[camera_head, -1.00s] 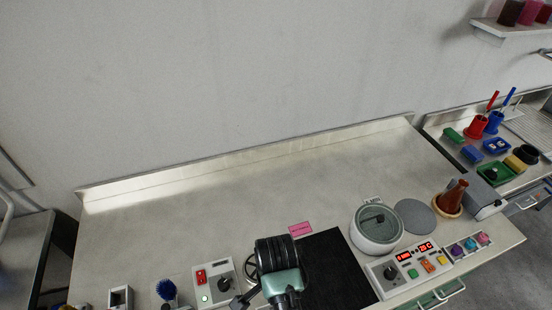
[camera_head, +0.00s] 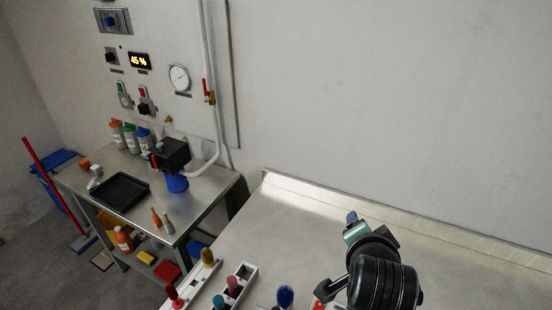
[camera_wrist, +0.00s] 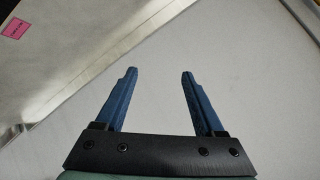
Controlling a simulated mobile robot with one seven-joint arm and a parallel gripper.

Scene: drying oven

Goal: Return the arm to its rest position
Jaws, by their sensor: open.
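My gripper (camera_wrist: 158,75) shows in the wrist view with its two blue fingers wide apart and nothing between them. Behind the fingers is a plain pale grey surface. In the head view my black and green arm stands at the lower right over the bench (camera_head: 290,225), with its green wrist part pointing up and toward the wall. A blue tip shows at its end, but the fingers cannot be made out there. A pink label (camera_wrist: 16,28) lies on the pale bench at the upper left of the wrist view.
A metal side table (camera_head: 205,195) with a black tray (camera_head: 120,190), bottles and a black-and-blue device (camera_head: 172,158) stands at the left. A wall panel with a gauge (camera_head: 180,78) is above it. The bench's back is clear.

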